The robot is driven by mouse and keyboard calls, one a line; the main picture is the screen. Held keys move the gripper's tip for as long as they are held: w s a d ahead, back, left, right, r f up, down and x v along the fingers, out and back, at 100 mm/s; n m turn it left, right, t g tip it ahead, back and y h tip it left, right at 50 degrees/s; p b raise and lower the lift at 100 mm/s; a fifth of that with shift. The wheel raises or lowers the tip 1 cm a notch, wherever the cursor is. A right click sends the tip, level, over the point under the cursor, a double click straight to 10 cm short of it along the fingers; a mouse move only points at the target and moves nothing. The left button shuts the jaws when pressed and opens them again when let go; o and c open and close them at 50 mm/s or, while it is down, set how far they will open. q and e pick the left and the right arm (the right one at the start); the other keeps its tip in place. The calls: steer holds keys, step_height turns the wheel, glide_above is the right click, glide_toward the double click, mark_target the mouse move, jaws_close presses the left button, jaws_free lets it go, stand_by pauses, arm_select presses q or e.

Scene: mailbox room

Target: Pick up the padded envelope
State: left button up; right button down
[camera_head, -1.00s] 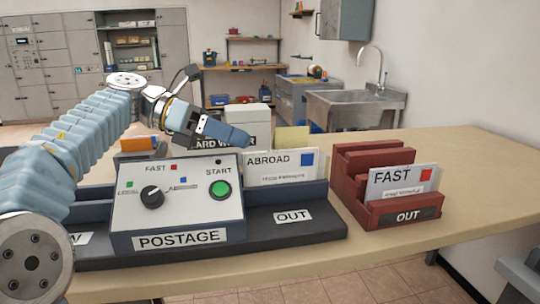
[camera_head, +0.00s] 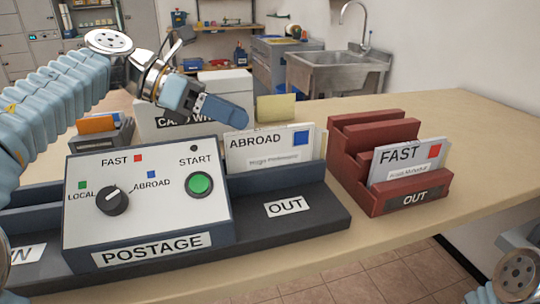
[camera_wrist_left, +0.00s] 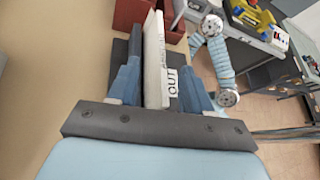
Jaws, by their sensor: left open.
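A thick white envelope marked ABROAD with a blue square (camera_head: 270,150) stands upright in the dark OUT tray of the postage machine; it looks like the padded envelope. My left gripper (camera_head: 232,112) is at its upper left edge in the head view. In the left wrist view, the open fingers of my left gripper (camera_wrist_left: 157,80) are on either side of the white envelope (camera_wrist_left: 153,50), with a visible gap on the left; contact on the right is hard to judge. My right gripper is not visible.
The postage machine (camera_head: 148,205) has a dial and a green START button. A red rack (camera_head: 375,190) marked OUT holds a FAST envelope (camera_head: 405,163) to the right. A white box (camera_head: 180,122) and a small tray with orange cards (camera_head: 97,125) stand behind. The table's right side is clear.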

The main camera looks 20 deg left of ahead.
arm_select(q)
glide_above(270, 156)
steer(key=a, duration=0.2)
step_height(270, 156, down, 2)
steer(key=shift+f, duration=0.1)
steer(key=shift+a, duration=0.1)
jaws_close()
